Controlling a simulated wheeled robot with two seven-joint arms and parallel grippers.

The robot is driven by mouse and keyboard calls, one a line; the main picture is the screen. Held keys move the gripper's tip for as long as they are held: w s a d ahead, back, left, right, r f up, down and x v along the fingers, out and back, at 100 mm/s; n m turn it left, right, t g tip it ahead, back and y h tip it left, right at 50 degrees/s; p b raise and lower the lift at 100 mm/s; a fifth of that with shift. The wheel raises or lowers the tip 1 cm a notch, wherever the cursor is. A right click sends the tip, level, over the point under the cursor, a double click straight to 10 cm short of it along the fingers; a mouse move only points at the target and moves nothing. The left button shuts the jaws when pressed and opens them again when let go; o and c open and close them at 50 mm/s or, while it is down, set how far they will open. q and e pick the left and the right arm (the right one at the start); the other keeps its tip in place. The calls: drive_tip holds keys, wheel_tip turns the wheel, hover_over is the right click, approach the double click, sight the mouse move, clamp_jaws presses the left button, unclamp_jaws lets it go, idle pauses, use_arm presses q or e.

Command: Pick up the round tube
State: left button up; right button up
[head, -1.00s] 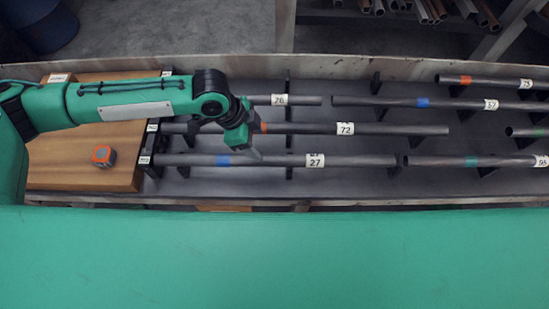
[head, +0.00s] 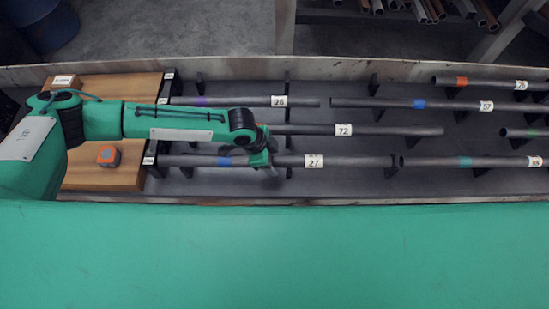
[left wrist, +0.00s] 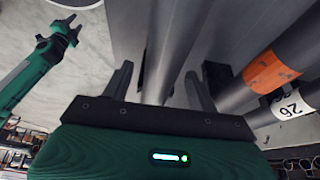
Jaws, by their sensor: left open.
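Several round grey metal tubes lie lengthwise across a rack. The front left tube (head: 370,161) has a blue band and a white label reading 27. My left gripper (head: 269,170) is over this tube, between the band and the label, with fingers pointing down. In the left wrist view the left gripper (left wrist: 158,85) is open. A tube (left wrist: 172,45) runs between the fingers' lines with no clear grip on it; contact cannot be told. A second green gripper (left wrist: 67,30), apparently my right, shows small at the upper left; its opening is unclear.
Tube 72 (head: 400,130) lies just behind, and another tube (head: 235,101) behind that. In the wrist view a tube with an orange band (left wrist: 270,72) lies close on the right. Black supports (head: 288,90) stand between tubes.

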use_arm(q)
clamp_jaws()
drive_tip(key=shift+r, duration=0.1)
idle(0.3)
